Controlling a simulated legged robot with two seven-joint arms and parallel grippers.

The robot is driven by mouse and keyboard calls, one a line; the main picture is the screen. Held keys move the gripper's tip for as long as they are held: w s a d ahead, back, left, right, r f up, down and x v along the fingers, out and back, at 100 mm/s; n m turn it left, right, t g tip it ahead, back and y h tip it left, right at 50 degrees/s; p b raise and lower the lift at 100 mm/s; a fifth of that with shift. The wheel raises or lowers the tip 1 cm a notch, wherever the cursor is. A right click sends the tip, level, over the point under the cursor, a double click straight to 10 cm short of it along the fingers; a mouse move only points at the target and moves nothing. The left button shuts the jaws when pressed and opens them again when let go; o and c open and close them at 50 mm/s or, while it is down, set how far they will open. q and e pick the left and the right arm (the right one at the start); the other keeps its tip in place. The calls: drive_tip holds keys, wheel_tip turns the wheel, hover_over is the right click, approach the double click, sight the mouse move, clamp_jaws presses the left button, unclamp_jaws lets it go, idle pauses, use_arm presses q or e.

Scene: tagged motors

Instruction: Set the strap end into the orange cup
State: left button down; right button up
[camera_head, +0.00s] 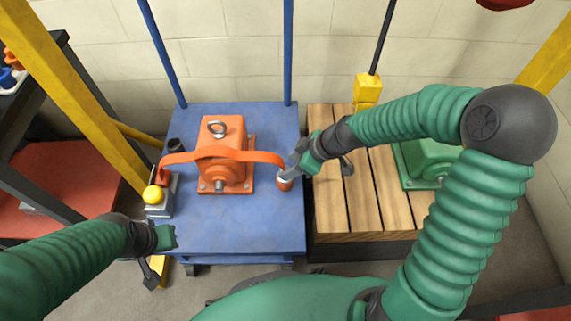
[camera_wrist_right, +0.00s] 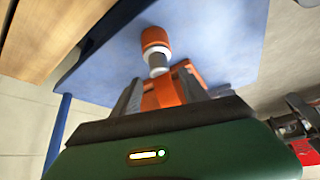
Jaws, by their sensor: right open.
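An orange strap (camera_head: 225,154) arches over the orange motor (camera_head: 222,140) on the blue cart. Its right end comes down at the orange cup (camera_head: 285,182), near the cart's right edge. My right gripper (camera_head: 291,172) is at that end, just above the cup. In the right wrist view, the strap (camera_wrist_right: 163,92) lies between the open fingers (camera_wrist_right: 160,88). Its grey tip (camera_wrist_right: 157,62) meets the pale rim of the cup (camera_wrist_right: 155,37); how deep it sits is hidden. My left gripper (camera_head: 160,256) hangs at the cart's front left corner, away from the strap; its opening is unclear.
A grey fixture with a yellow ball (camera_head: 153,194) stands by the strap's left end. A wooden slatted pallet (camera_head: 372,200) with a green motor (camera_head: 428,162) is right of the cart (camera_head: 250,228). Yellow posts (camera_head: 75,85) flank the left. The cart's front is clear.

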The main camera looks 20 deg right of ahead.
drive_tip(key=p+v, duration=0.3)
drive_tip(key=v, duration=0.5)
drive_tip(key=s+m+g+h, duration=0.1)
drive_tip(key=s+m+h, duration=0.4)
drive_tip(key=s+m, duration=0.5)
drive_tip(key=shift+s+d+f, duration=0.2)
drive_tip(key=shift+s+f, duration=0.25)
drive_tip(key=shift+s, duration=0.15)
